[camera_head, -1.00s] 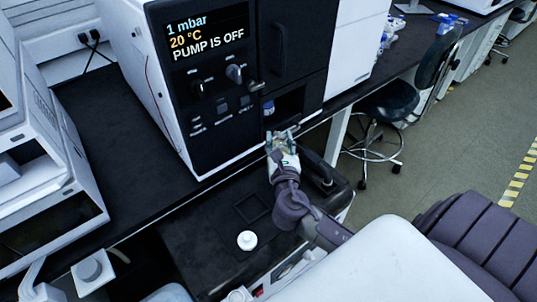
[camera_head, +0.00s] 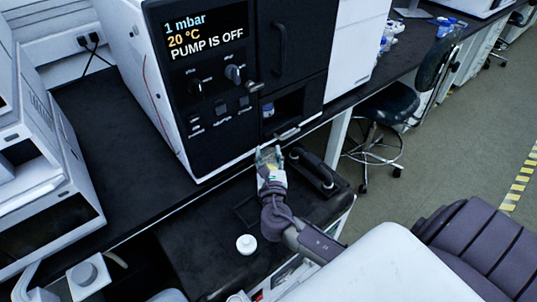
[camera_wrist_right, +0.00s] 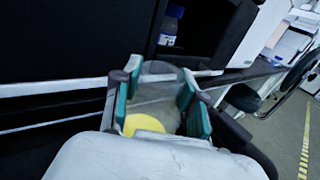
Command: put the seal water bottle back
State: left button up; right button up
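A small blue-capped bottle with a pale label (camera_head: 269,109) stands in the open dark compartment of the machine in the head view. It also shows upright at the top of the right wrist view (camera_wrist_right: 171,27). I take it for the seal water bottle. My right gripper (camera_head: 269,153) is outside and below the compartment, apart from this bottle. In the right wrist view its teal-padded fingers (camera_wrist_right: 158,98) are spread. A see-through grey shape with a yellow patch (camera_wrist_right: 143,124) shows between them; I cannot tell whether it is gripped. My left gripper is not in view.
The machine's lit panel (camera_head: 200,40) reads "PUMP IS OFF". A white round-topped item (camera_head: 246,244) stands on the dark surface below, left of my right arm. A black tubular handle (camera_head: 314,168) is just right of the gripper. A stool (camera_head: 385,105) stands farther right.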

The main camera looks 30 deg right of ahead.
jog(key=o, duration=0.3)
jog(key=shift+o, duration=0.2)
jog(key=shift+s+a+r, duration=0.1)
jog(key=v, duration=1.1)
jog(key=shift+s+a+b, duration=0.2)
jog(key=shift+s+b, duration=0.15)
jog(key=shift+r, duration=0.1)
